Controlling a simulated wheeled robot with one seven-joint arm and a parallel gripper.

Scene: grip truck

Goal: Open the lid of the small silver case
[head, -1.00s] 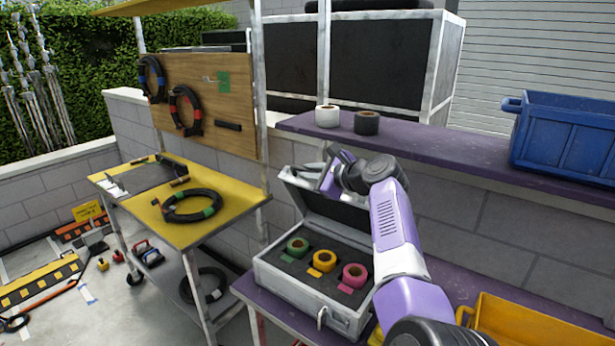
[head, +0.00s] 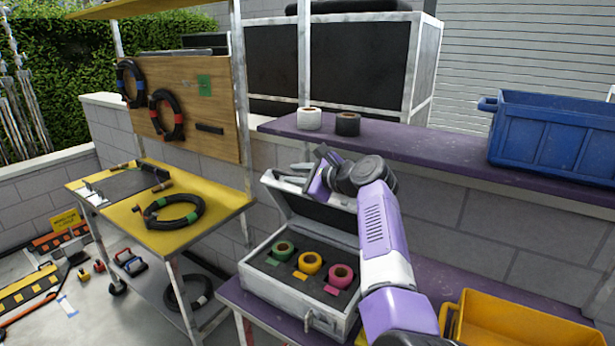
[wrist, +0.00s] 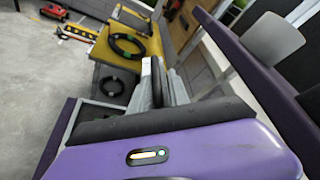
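The small silver case (head: 272,287) stands on the purple lower bench. Its lid (head: 290,208) is raised and tilted back, so the inside shows. In its dark foam sit a green tape roll (head: 283,249), a yellow tape roll (head: 309,263) and a pink tape roll (head: 341,276). My gripper (head: 292,172) is at the top edge of the lid, on its upper left. In the wrist view its grey fingers (wrist: 160,85) look close together with a dark strip between them. I cannot tell whether they touch or hold the lid.
A purple shelf (head: 420,154) runs behind and above the case, with a white roll (head: 309,119), a dark roll (head: 347,124) and a blue crate (head: 555,145). A yellow bin (head: 515,327) is at right. A yellow-topped cart (head: 225,200) with a cable coil (head: 174,216) stands left.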

